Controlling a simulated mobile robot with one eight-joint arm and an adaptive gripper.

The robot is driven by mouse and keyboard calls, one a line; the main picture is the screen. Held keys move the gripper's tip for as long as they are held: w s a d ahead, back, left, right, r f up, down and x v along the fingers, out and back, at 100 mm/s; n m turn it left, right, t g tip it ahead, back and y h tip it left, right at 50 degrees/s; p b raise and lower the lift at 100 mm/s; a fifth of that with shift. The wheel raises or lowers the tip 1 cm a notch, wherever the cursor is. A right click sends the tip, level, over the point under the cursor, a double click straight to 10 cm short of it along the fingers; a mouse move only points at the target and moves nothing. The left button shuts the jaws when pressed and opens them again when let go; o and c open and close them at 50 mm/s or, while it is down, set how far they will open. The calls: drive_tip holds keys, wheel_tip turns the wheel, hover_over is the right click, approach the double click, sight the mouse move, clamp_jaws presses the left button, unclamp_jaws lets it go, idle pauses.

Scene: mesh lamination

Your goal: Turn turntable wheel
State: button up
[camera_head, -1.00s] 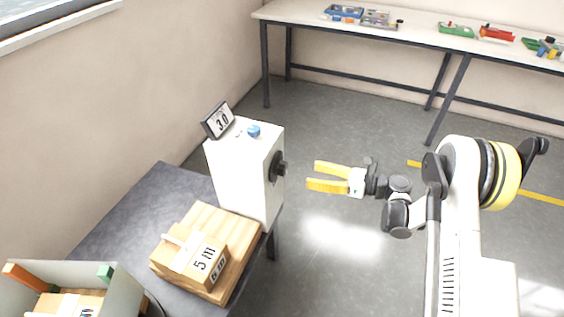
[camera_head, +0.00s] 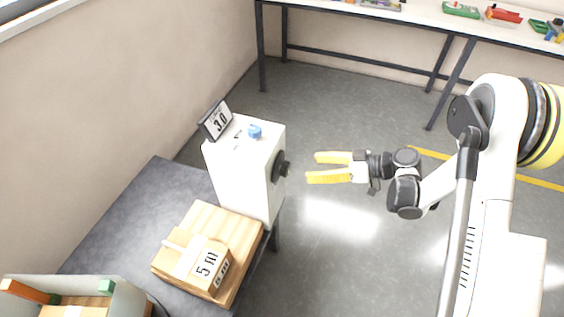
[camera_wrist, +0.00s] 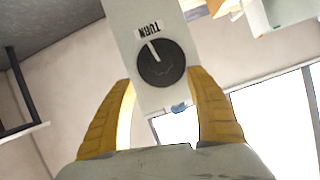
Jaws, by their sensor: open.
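The turntable wheel is a round black knob (camera_head: 283,167) on the right side of a white box (camera_head: 240,170). In the wrist view the knob (camera_wrist: 161,63) faces me, with a white pointer line and a "TURN" label (camera_wrist: 150,30) that appears upside down. My gripper (camera_head: 319,168) has yellow fingers and is open and empty, to the right of the knob with a gap between them. In the wrist view the fingers (camera_wrist: 166,92) stand on either side of the box, with the knob seen between them.
The box stands on a dark table (camera_head: 130,215) with a display reading 3.0 (camera_head: 216,121) and a blue button (camera_head: 254,131). A grey bin (camera_head: 128,296) is at lower left. A long bench (camera_head: 420,20) stands at the back.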

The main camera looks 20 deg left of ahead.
sight(289, 168)
drive_tip(key=shift+n, duration=0.4)
drive_tip(key=b+x, duration=0.3)
drive_tip(key=x, duration=0.7)
drive_tip(key=shift+a+f+b, duration=0.2)
drive_tip(key=shift+a+b, duration=0.15)
drive_tip(key=shift+b, duration=0.05)
drive_tip(key=c, duration=1.2)
